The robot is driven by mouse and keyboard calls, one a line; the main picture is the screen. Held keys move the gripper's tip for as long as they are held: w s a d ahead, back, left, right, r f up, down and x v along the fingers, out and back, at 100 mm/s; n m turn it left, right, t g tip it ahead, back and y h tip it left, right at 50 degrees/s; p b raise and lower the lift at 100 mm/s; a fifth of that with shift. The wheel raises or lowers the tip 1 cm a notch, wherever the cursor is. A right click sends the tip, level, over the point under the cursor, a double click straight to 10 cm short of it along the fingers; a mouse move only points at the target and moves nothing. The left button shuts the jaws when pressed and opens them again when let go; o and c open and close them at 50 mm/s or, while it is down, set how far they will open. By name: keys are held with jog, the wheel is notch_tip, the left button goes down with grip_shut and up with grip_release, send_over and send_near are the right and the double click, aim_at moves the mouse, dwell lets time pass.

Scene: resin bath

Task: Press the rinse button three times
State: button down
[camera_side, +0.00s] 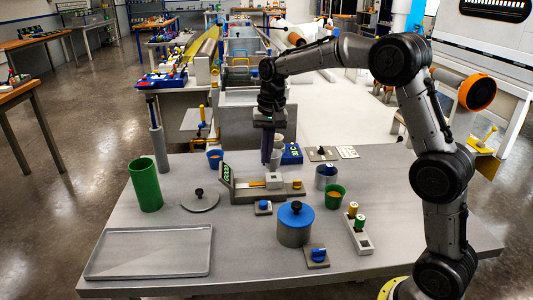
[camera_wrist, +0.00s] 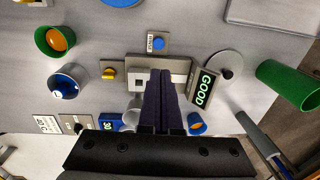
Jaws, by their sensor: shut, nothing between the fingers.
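A small blue push button (camera_side: 262,205) sits on a grey base in front of the grey device. In the wrist view the blue button (camera_wrist: 158,43) has a small label beside it, too small to read with certainty. The grey device (camera_side: 272,190) carries a white block, and an upright display (camera_wrist: 205,88) at its end reads GOOD. My gripper (camera_side: 267,161) points down with its dark fingers shut and empty, above the rear part of the device and apart from the button. In the wrist view its fingertips (camera_wrist: 160,73) overlap the device and hide part of it.
A yellow knob (camera_wrist: 108,74) sits at the device's other end. A blue-lidded pot (camera_side: 295,225), another blue button (camera_side: 317,255), a green cup (camera_side: 335,196) and a tall green cylinder (camera_side: 145,185) stand around. An empty grey tray (camera_side: 150,251) lies front left.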

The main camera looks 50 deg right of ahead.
aim_at(265, 205)
jog(key=w+a+f+t, duration=0.2)
jog(key=w+t, duration=0.2)
jog(key=w, duration=0.1)
jog(key=s+f+m+t+h, duration=0.1)
jog(key=s+t+h, duration=0.1)
jog(key=s+t, duration=0.2)
jog(key=shift+s+d+m, duration=0.2)
jog(key=shift+s+m, duration=0.2)
jog(key=shift+s, duration=0.55)
jog(key=shift+f, duration=0.2)
jog(key=shift+f, duration=4.3)
jog(key=shift+f, duration=0.15)
jog(key=shift+f, duration=0.3)
